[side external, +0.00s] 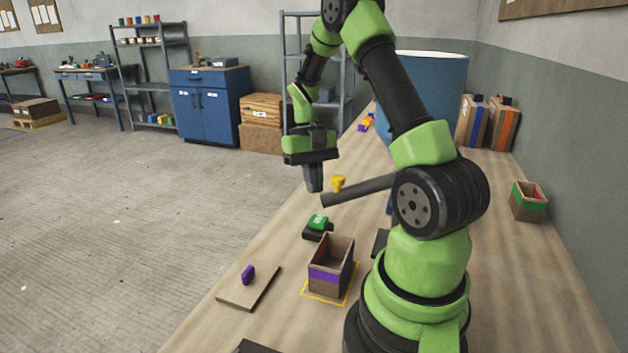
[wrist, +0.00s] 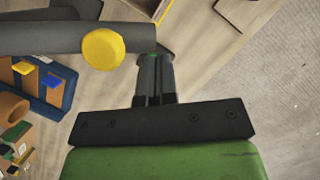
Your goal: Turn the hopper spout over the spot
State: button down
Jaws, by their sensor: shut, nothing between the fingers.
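The spout (side external: 360,190) is a dark grey tube reaching left from behind my arm. A yellow knob (side external: 338,183) stands up near its free end. Where it joins the hopper is hidden by my arm. In the wrist view the spout (wrist: 60,38) enters from the left, with its yellow knob (wrist: 103,50). My gripper (side external: 314,188) is shut and empty, pointing down just left of the spout's free end. In the wrist view my gripper (wrist: 153,62) is close by that end; I cannot tell if they touch. A yellow outline (side external: 322,299) marks a spot on the bench.
An open box with a purple band (side external: 323,276) stands on the outlined spot. A green button on a dark base (side external: 318,223) is behind it. A large blue drum (side external: 430,75) stands behind my arm.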

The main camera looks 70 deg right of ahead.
jog(key=s+a+n, duration=0.1)
jog(key=a, duration=0.1)
jog(key=s+a+n, duration=0.1)
jog(key=a+n, duration=0.1)
jog(key=s+a+n+h, duration=0.1)
jog(key=a, duration=0.1)
jog(key=shift+s+a+n+g, duration=0.1)
jog(key=shift+s+n+g, duration=0.2)
jog(key=shift+n+g, duration=0.1)
jog(key=shift+w+d, duration=0.25)
jog(key=shift+w, duration=0.25)
send_near(321, 201)
notch_tip(321, 201, up, 3)
jog(key=w+a, duration=0.2)
jog(key=w, duration=0.1)
jog(key=s+a+r+t, duration=0.3)
jog(key=s+a+t, duration=0.2)
jog(key=a, duration=0.3)
jog(key=s+a+r+t, duration=0.4)
jog(key=s+a+t, duration=0.1)
jog(key=a, duration=0.4)
jog(key=shift+a+n+t, duration=0.3)
jog(key=shift+n, duration=0.1)
